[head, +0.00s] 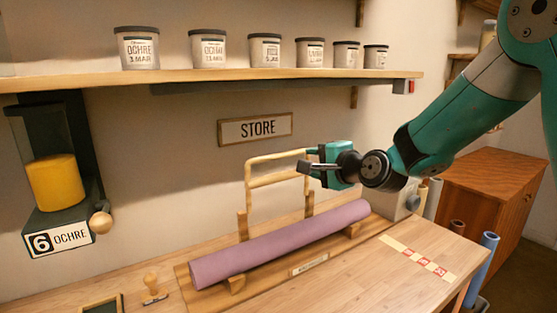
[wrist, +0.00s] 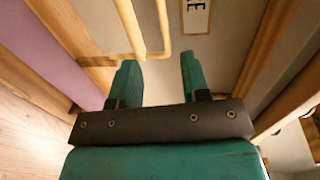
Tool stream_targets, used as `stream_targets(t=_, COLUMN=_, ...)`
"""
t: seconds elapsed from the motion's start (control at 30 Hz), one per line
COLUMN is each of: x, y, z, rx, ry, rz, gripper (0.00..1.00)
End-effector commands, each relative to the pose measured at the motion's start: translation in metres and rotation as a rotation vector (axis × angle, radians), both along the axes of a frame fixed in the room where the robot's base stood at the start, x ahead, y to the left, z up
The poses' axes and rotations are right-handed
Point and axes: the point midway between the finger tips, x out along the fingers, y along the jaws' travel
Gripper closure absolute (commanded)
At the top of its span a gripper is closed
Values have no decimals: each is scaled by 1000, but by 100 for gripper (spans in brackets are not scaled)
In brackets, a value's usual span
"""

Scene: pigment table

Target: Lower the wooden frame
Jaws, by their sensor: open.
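The wooden frame (head: 275,157) is a light wood loop with a crossbar. It stands upright behind a purple roll (head: 280,243) on a wooden base (head: 187,283). My gripper (head: 311,160) is at the frame's upper right corner, with its jaws apart. In the wrist view the two green fingers (wrist: 158,75) are spread with nothing between them. The frame's pale bars (wrist: 163,22) show just beyond the fingertips, nearer the left finger. I cannot tell whether a finger touches the frame.
A shelf (head: 210,76) with several labelled pots runs above the frame. A STORE sign (head: 255,129) hangs on the wall behind. An ochre dispenser (head: 57,180) is at the left, and a stamp (head: 153,288) lies on the table. The table's right part (head: 400,275) is mostly clear.

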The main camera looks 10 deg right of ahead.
Motion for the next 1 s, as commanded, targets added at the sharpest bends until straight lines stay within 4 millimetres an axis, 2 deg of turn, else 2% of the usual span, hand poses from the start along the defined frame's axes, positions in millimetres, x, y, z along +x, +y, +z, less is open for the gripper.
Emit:
stream_targets(t=0.17, x=21, y=4, z=-1, rx=10, ry=-4, rz=-8, gripper=58)
stream_targets(t=0.7, x=132, y=41, z=-23, rx=9, ry=-3, rz=-5, gripper=58)
stream_targets(t=0.83, x=149, y=47, z=-27, rx=8, ry=-5, rz=-5, gripper=58)
stream_targets(t=1.0, x=160, y=50, z=-31, rx=8, ry=-4, rz=-6, gripper=58)
